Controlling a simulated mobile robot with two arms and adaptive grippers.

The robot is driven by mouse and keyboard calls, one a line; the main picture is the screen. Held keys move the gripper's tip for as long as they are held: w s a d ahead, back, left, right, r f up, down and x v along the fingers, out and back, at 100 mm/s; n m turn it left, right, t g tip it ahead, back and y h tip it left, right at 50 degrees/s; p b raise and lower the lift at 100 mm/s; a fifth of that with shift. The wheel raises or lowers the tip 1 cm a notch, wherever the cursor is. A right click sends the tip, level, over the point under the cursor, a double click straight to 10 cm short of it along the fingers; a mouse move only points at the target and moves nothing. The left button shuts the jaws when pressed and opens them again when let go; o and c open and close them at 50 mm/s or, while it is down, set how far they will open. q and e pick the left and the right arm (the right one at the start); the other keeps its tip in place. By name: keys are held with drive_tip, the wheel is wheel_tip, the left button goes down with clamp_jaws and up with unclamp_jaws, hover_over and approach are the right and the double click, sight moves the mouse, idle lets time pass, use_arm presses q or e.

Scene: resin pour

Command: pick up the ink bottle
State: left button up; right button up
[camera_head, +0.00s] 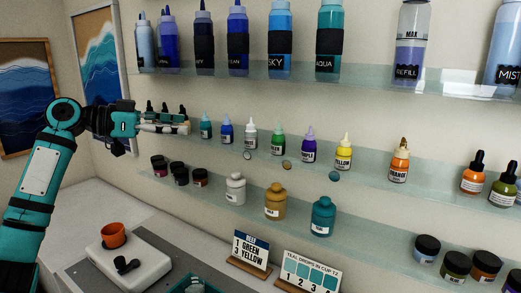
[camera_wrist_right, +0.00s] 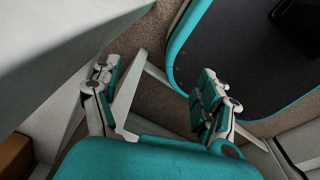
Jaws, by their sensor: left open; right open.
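Several small ink bottles stand in a row on the middle glass shelf in the head view: teal (camera_head: 206,127), blue (camera_head: 226,128), white (camera_head: 250,134), green (camera_head: 278,141), purple (camera_head: 309,146), yellow (camera_head: 343,153) and orange (camera_head: 399,161). I cannot tell which one the task means. My left gripper (camera_head: 183,127) reaches in from the left at shelf height, just left of the teal bottle. It is open and seems to hold nothing. It partly hides several dark-capped bottles (camera_head: 165,110) behind it. My right gripper (camera_wrist_right: 160,92) is open and empty in the right wrist view, away from the shelves.
Large bottles, one of them labelled SKY (camera_head: 279,45), line the upper shelf. Dropper bottles (camera_head: 474,174) stand at the right. Jars (camera_head: 200,177) and wider bottles (camera_head: 275,202) fill the lower shelf. An orange cup (camera_head: 113,235) sits on a white device (camera_head: 128,267) below.

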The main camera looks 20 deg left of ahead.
use_arm(q)
drive_tip(key=w+d+f, duration=0.1)
drive_tip(key=p, duration=0.5)
approach(251, 136)
drive_tip(key=w, duration=0.1)
drive_tip(key=w+d, duration=0.1)
drive_tip(key=w, duration=0.1)
drive_tip(key=w+f, duration=0.1)
drive_tip(key=shift+w+d, duration=0.3)
drive_tip(key=shift+d, duration=0.1)
drive_tip(key=shift+w+d+f, duration=0.1)
drive_tip(key=shift+w+d, duration=0.15)
drive_tip(key=p+x, duration=0.3)
drive_tip(key=x, duration=0.1)
drive_tip(key=shift+d+p, duration=0.2)
drive_tip(key=shift+p, duration=0.15)
drive_tip(key=shift+w+d+f, duration=0.15)
drive_tip(key=shift+w+d, duration=0.2)
drive_tip(key=shift+w, duration=0.1)
drive_tip(key=shift+s+a, duration=0.1)
use_arm(e)
wheel_tip(251, 136, up, 8)
use_arm(q)
drive_tip(key=c, duration=0.5)
clamp_jaws()
use_arm(e)
drive_tip(key=shift+w+a, duration=0.1)
drive_tip(key=shift+a, duration=0.3)
